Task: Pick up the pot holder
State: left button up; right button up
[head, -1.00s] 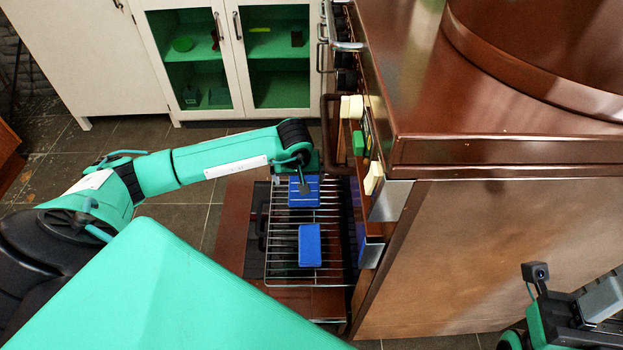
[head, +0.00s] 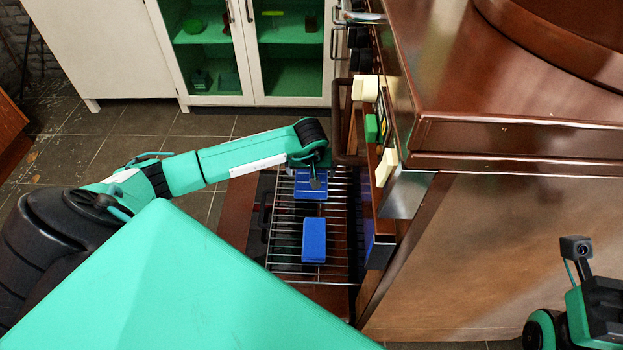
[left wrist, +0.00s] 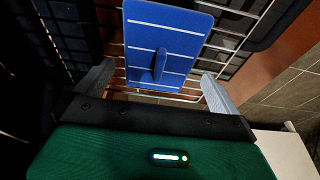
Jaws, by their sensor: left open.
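A flat blue piece with white stripes and a raised blue strap, which looks like the pot holder (head: 309,189), lies on the wire oven rack (head: 279,240). In the left wrist view the pot holder (left wrist: 150,25) fills the upper middle, its strap facing me. My left gripper (left wrist: 157,72) is open, one finger to each side of the strap's near end. I cannot tell how far the fingertips are from its surface. In the head view my left wrist hides part of the pot holder. My right arm shows at the lower right, its fingers out of the frame.
A plain blue block (head: 314,240) lies on the rack nearer to me. The brown stove (head: 500,240) stands close on the right, with cream and green pieces (head: 371,128) along its front. A white cabinet (head: 115,50) stands behind. Tiled floor is clear on the left.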

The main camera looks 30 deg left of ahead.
aim_at(311, 175)
pick_arm(q)
jog(key=shift+b+x, duration=0.5)
jog(key=shift+x, duration=1.05)
jog(key=c, duration=0.7)
jog(key=shift+r, duration=0.1)
